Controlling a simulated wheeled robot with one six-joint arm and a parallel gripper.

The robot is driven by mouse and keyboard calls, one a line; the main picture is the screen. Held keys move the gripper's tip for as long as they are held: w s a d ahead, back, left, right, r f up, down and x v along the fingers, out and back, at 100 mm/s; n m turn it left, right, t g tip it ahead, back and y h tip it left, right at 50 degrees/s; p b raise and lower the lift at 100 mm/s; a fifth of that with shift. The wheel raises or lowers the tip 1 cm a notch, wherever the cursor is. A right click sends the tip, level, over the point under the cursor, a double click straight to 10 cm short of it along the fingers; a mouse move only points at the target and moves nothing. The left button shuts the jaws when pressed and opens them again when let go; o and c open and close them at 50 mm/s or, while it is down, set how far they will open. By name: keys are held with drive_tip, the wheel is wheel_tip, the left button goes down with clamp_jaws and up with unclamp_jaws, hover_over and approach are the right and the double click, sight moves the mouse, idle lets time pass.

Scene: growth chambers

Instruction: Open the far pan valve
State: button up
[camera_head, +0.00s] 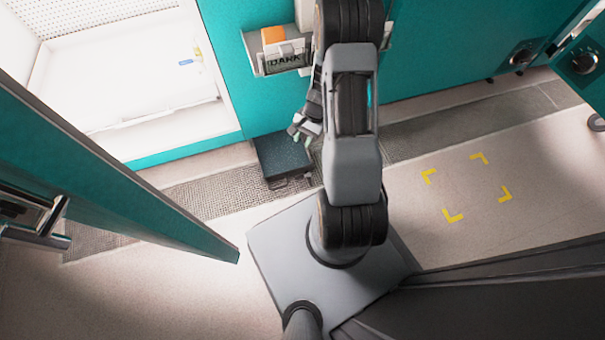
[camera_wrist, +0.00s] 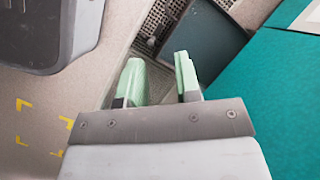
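My gripper (camera_head: 305,132) hangs low in front of the teal chamber wall, above or beside a dark box (camera_head: 283,157) on the floor. In the wrist view, my gripper's two pale green fingers (camera_wrist: 160,80) stand apart with nothing between them. The dark box (camera_wrist: 208,45) shows beyond the fingertips, with a small light fitting (camera_wrist: 150,42) at its edge. I cannot tell whether this fitting is a valve. No part in view is clearly the far pan valve. My arm hides part of the wall and floor behind it.
An open teal door (camera_head: 110,175) juts in at left. Behind it is a lit white chamber (camera_head: 135,75) with a small blue item (camera_head: 186,62). A shelf bin holds an orange block (camera_head: 273,35) and a "DARK" label (camera_head: 286,61). Yellow corner marks (camera_head: 453,215) frame clear floor at right.

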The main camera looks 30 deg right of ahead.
sight(301, 177)
drive_tip(key=d+f+m+t, duration=0.1)
drive_tip(key=d+f+m, duration=0.25)
drive_tip(key=f, duration=0.55)
drive_tip(key=d+f+m+t, duration=0.1)
drive_tip(key=d+f+m, duration=0.1)
drive_tip(key=f+m, duration=0.5)
drive_tip(key=shift+n, duration=0.85)
drive_tip(key=b+x, duration=0.1)
drive_tip(key=x, duration=0.3)
drive_tip(key=b+x, duration=0.2)
drive_tip(key=x, duration=0.2)
drive_tip(key=b+x, duration=0.1)
drive_tip(key=x, duration=0.4)
drive_tip(key=shift+s+d+f+b, duration=0.15)
drive_tip(key=shift+s+b, duration=0.1)
drive_tip(key=shift+b, duration=0.15)
drive_tip(key=shift+b+x, duration=0.35)
drive_tip(key=shift+x, duration=0.6)
drive_tip(key=shift+c, duration=0.4)
clamp_jaws()
